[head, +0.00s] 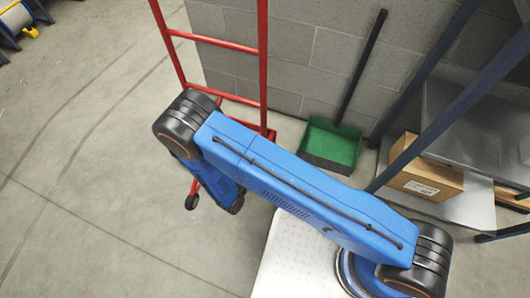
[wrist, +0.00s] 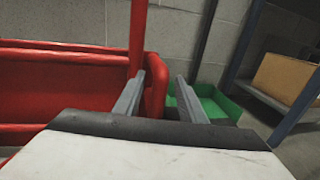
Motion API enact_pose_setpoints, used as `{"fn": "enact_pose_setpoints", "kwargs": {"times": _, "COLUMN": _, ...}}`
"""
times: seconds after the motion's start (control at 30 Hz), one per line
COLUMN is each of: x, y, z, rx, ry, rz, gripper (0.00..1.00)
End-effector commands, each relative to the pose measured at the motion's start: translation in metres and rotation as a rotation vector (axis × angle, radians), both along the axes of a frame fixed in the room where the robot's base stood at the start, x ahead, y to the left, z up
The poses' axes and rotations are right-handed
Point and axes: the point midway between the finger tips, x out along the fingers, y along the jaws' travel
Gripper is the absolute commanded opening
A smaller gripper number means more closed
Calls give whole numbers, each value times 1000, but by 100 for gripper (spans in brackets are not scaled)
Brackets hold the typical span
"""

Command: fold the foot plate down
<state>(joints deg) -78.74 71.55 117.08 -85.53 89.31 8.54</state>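A red hand truck (head: 262,60) stands upright against the block wall, its lower part largely hidden by my blue arm in the head view. In the wrist view, a broad red panel (wrist: 60,92) that looks like its foot plate stands raised against the frame. A red upright (wrist: 138,35) rises behind it. My gripper (wrist: 158,88) is open, its two grey fingers apart. The panel's rounded right edge (wrist: 156,85) shows between the fingers, close to the left one. I cannot tell whether they touch. My gripper's fingers are hidden in the head view.
A green dustpan (head: 330,145) with a dark handle leans at the wall, right of the hand truck. A shelf rack (head: 470,130) with a cardboard box (head: 425,180) stands farther right.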

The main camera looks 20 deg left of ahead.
Motion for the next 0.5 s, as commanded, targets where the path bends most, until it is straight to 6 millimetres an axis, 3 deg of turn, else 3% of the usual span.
{"fn": "enact_pose_setpoints", "kwargs": {"times": 0.27, "x": 1, "y": 0, "z": 0, "rx": 0, "ry": 0, "rz": 1, "gripper": 37}}
{"fn": "enact_pose_setpoints", "kwargs": {"times": 0.43, "x": 1, "y": -1, "z": 0, "rx": 0, "ry": 0, "rz": 0, "gripper": 0}}
{"fn": "enact_pose_setpoints", "kwargs": {"times": 0.5, "x": 1, "y": -1, "z": 0, "rx": -1, "ry": -1, "rz": 0, "gripper": 0}}
